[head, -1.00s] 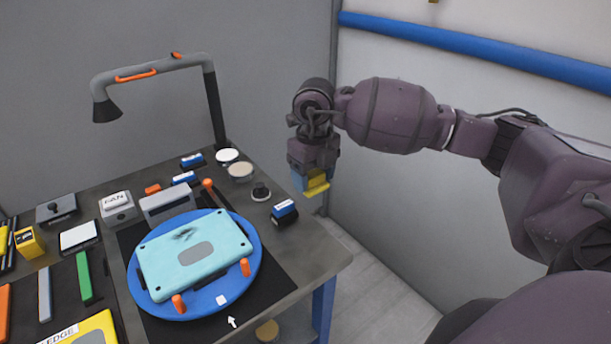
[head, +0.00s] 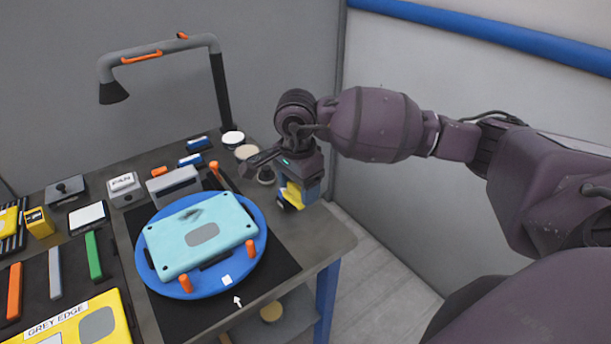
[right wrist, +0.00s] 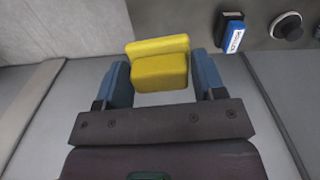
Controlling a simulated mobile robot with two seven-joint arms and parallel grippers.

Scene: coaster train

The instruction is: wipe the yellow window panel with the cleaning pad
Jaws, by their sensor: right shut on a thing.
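My right gripper (head: 301,186) is shut on a yellow block-like pad (head: 292,197) near the table's right corner. In the right wrist view the yellow pad (right wrist: 160,65) sits between the blue fingers of the gripper (right wrist: 163,76). A yellow panel (head: 104,306) with a grey window and a label reading "GREY EDGE" lies at the lower left, cut off by the picture edge. A light-blue panel (head: 178,246) with a grey window and a dark smudge lies on the blue round turntable (head: 258,228). My left gripper is not in view.
Orange pegs (head: 185,283) stand at the turntable's front edge. A grey lamp (head: 219,90) arches over the back of the table. Bare floor (head: 375,265) lies right of the table.

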